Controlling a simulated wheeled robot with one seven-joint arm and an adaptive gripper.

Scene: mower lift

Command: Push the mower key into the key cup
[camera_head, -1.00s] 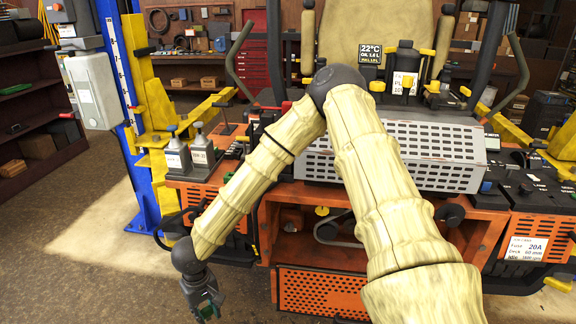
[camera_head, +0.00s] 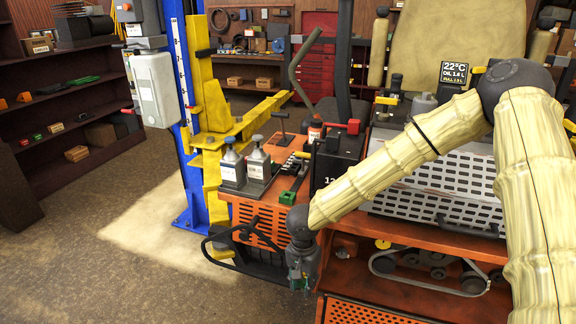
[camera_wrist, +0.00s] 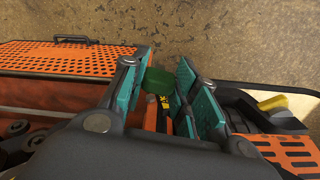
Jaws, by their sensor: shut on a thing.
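My gripper (camera_head: 300,277) hangs low at the front left corner of the orange mower, with its fingers pointing down. In the wrist view my gripper (camera_wrist: 155,95) has its teal-padded fingers on either side of a dark green piece, which I take to be the head of the mower key (camera_wrist: 158,79). A small yellow and black part shows just below it, between the fingers. A bit of green also shows at the fingertips in the head view. The rest of the key is hidden by the fingers. I cannot pick out the key cup with certainty in either view.
The mower's orange side deck (camera_head: 262,212) carries two grey bottles (camera_head: 232,167), a black battery (camera_head: 337,158) and small parts. A blue lift post (camera_head: 178,120) with yellow arms stands behind left. A dark shelf (camera_head: 70,105) stands far left. Floor between is clear.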

